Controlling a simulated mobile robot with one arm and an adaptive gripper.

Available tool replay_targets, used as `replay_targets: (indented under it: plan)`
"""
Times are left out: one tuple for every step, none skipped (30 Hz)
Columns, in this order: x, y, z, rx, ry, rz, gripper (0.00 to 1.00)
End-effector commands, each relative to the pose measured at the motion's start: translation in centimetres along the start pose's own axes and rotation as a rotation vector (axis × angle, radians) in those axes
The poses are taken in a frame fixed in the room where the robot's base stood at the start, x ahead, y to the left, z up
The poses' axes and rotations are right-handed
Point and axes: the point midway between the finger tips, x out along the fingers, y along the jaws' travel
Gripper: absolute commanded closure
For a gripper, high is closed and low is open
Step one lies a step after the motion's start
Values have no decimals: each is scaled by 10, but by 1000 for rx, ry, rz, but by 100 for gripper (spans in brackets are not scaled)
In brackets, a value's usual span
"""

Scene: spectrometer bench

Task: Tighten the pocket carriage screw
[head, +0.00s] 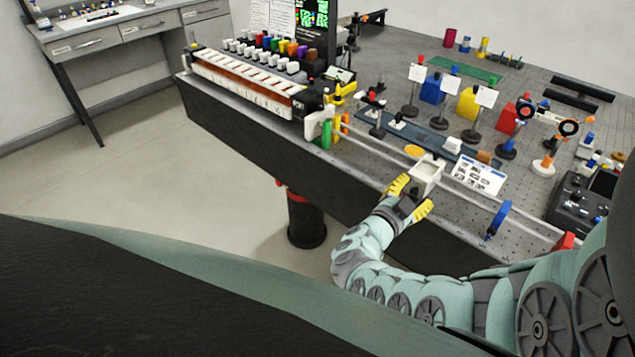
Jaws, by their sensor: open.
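The pocket carriage appears to be the small white open-topped block (427,174) on the long pale rail (383,152) along the near edge of the bench. My gripper (414,194), with yellow finger pads, is open at the near side of this block. One finger is to the left of the block's near side and the other to the right. I cannot tell whether either finger touches it. The carriage screw cannot be made out; it is too small or hidden by my gripper.
A white picture card (478,174) lies behind the rail. Stands with white cards (417,73) crowd the bench beyond. The floor (190,180) at left is clear.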

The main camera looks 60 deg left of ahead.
Motion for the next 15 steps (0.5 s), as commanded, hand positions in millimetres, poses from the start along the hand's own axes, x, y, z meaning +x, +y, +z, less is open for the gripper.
replay_targets:
  plan:
    - [-2,-5,-2,-36,-3,-9,54]
    - [-2,-4,-1,-56,-4,-8,54]
    - [-2,-5,-1,-83,-4,-10,54]
    - [-1,-6,-2,-102,-3,-10,54]
    - [-1,-6,-2,-123,-3,-10,54]
    - [-2,-5,-1,-154,-4,-12,54]
    - [-2,-5,-1,-176,-3,-10,54]
    - [-2,-5,-1,-198,-2,-10,54]
    - [-2,-5,-1,-228,-1,-10,54]
    - [-2,-5,-1,-252,-1,-10,54]
    - [-2,-6,0,-275,-1,-11,54]
    - [-1,-5,0,-305,-1,-10,54]
    - [-1,-4,0,-323,-2,-8,54]
    - [-1,-4,1,-335,-3,-7,54]
    - [-1,-3,1,-351,-4,-7,54]
